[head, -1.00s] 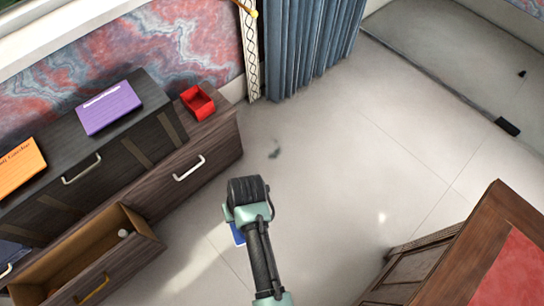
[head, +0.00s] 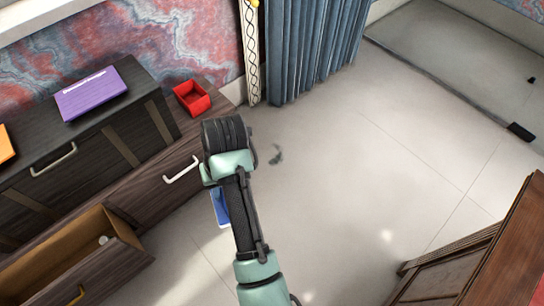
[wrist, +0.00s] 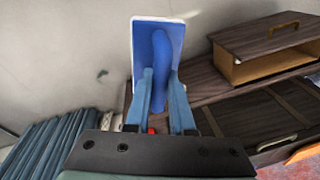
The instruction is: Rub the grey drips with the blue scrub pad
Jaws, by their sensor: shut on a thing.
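The grey drips (head: 277,154) are a small smudge on the pale floor, right of the low dresser. A faint grey mark (wrist: 102,73), likely the same drips, shows left of the pad in the wrist view. My gripper (wrist: 160,78) is shut on the blue scrub pad (wrist: 147,42), a blue handle on a pale-edged rectangular base. The pad is held above the floor, apart from the drips. In the head view only part of the blue pad (head: 220,207) shows beside my arm, which hides the gripper's fingers.
A dark wood dresser (head: 150,190) with an open drawer (head: 75,245) stands at left. On it are a red box (head: 190,97) and a purple book (head: 91,93). A blue curtain (head: 315,50) hangs behind. A wooden cabinet (head: 490,270) stands at right. The floor between is clear.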

